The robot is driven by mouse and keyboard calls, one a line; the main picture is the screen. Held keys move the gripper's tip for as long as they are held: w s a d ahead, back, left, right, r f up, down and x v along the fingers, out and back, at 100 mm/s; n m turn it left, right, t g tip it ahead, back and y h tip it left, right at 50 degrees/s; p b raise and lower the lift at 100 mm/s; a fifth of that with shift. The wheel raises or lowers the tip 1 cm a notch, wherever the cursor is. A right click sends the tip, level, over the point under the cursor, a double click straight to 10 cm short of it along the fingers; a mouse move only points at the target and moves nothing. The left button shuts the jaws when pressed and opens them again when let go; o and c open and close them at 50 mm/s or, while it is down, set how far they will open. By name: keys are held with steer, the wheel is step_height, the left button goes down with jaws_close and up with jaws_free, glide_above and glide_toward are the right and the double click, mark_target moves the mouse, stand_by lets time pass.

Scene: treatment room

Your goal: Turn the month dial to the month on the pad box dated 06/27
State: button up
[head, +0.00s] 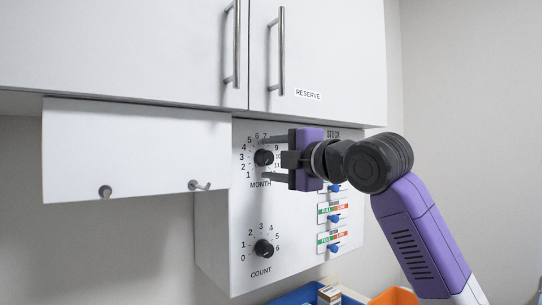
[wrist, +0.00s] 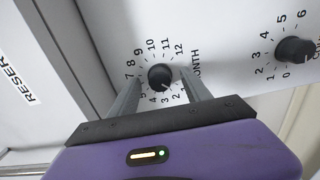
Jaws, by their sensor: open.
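The month dial (head: 263,158) is a round black knob on the white panel, ringed by month numbers, above the word MONTH. In the wrist view the month dial (wrist: 160,77) sits between my fingertips; its pale mark appears to face the 3, though it is small. My gripper (head: 267,159) is open, with one finger above and one below the dial. In the wrist view my gripper (wrist: 160,84) has a finger on each side, with gaps to the knob. A small box (head: 329,293) is partly visible at the bottom edge; I cannot read any date on it.
A count dial (head: 263,249) is below on the same panel. Stock sliders with blue knobs (head: 334,218) are to its right. A white cabinet (head: 180,45) with bar handles overhangs the panel. A blue tray (head: 297,297) and an orange bin (head: 394,297) show at the bottom.

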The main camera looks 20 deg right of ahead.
steer(key=shift+w+a, duration=0.1)
steer(key=shift+w, duration=0.15)
jaws_close()
